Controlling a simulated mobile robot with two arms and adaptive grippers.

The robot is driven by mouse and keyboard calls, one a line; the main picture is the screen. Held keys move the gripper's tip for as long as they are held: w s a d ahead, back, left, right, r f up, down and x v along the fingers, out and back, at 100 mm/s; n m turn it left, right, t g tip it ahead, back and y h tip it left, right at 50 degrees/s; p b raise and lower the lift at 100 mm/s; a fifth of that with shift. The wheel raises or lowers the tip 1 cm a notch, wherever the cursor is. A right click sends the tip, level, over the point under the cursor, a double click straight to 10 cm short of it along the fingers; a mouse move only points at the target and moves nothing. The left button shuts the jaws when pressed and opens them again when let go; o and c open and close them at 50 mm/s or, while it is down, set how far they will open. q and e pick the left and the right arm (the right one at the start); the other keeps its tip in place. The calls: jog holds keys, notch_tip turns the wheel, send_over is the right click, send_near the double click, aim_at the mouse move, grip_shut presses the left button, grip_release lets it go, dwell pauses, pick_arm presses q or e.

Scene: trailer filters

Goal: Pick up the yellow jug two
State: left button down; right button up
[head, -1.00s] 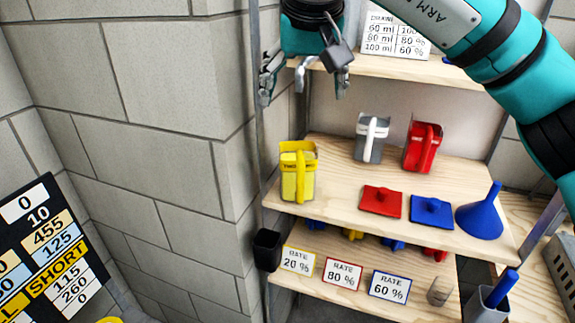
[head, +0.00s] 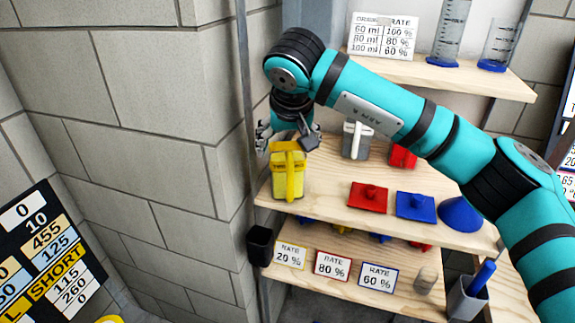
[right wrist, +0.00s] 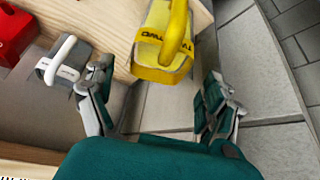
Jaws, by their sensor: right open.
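The yellow jug (head: 281,178) stands upright at the left end of the middle wooden shelf, its handle facing out. My right gripper (head: 287,138) is open just above and behind the jug's top in the head view. In the right wrist view, the yellow jug (right wrist: 163,52) lies ahead of and between the spread fingers of my right gripper (right wrist: 160,100), with the letters TWO showing on its handle band. The fingers look apart from the jug. My left gripper is in neither view.
A grey jug (head: 355,142) and a partly hidden red jug (head: 403,157) stand further right on the shelf (head: 325,205). A red lid (head: 368,198), a blue lid (head: 415,206) and a blue funnel (head: 461,215) lie in front. A block wall (head: 150,130) is close on the left.

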jog(key=shift+x, duration=1.3)
jog(key=shift+r, duration=0.1)
jog(key=c, duration=1.3)
jog(key=shift+c, duration=0.7)
jog(key=shift+r, duration=0.2)
